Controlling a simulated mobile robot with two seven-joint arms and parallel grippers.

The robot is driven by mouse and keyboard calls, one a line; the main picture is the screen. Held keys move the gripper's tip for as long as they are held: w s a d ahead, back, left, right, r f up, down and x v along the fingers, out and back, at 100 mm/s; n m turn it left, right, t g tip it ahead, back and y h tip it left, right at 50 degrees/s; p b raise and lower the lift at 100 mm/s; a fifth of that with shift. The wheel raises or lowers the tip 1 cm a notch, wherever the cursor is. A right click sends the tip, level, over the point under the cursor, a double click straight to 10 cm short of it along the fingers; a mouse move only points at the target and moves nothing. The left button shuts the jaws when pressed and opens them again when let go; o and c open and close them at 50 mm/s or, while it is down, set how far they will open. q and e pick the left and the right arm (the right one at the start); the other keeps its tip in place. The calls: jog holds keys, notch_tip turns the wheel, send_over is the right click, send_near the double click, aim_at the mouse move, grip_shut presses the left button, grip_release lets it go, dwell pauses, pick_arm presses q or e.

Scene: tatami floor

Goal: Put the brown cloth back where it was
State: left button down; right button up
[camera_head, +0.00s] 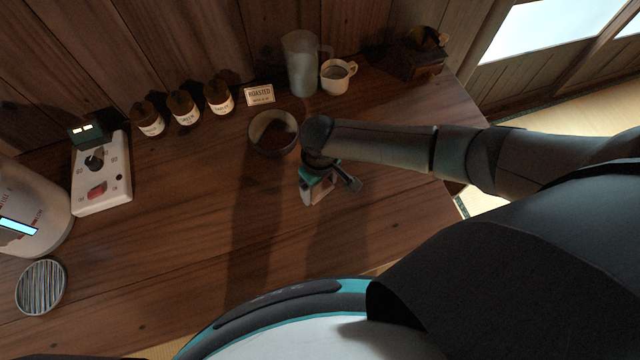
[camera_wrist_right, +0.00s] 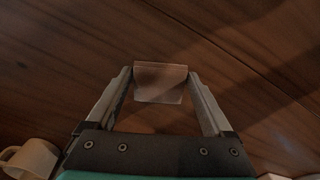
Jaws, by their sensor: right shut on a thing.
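The brown cloth (camera_wrist_right: 160,83) looks like a small folded piece between the two fingertips in the right wrist view, over the dark wooden table top. My right gripper (camera_wrist_right: 160,85) is shut on it. In the head view my right gripper (camera_head: 312,190) is over the middle of the table, just to the lower right of a dark bowl. The cloth is mostly hidden by the gripper there. I cannot tell whether the cloth touches the table. My left gripper is not in view.
The bowl (camera_head: 257,133) holds brown contents. Behind stand a pitcher (camera_head: 302,65), a cup (camera_head: 334,84), a sign (camera_head: 259,95), several jars (camera_head: 184,109) and a wooden box (camera_head: 420,62). At left are a white device (camera_head: 101,190), a rounded appliance (camera_head: 30,205) and a striped coaster (camera_head: 41,287). The front middle is clear.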

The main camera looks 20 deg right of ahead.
aim_at(320, 189)
jog(key=shift+f, duration=0.15)
jog(key=o, duration=1.1)
jog(key=shift+c, duration=0.2)
notch_tip(320, 189, up, 12)
jog(key=p, duration=0.3)
jog(key=shift+r, duration=0.2)
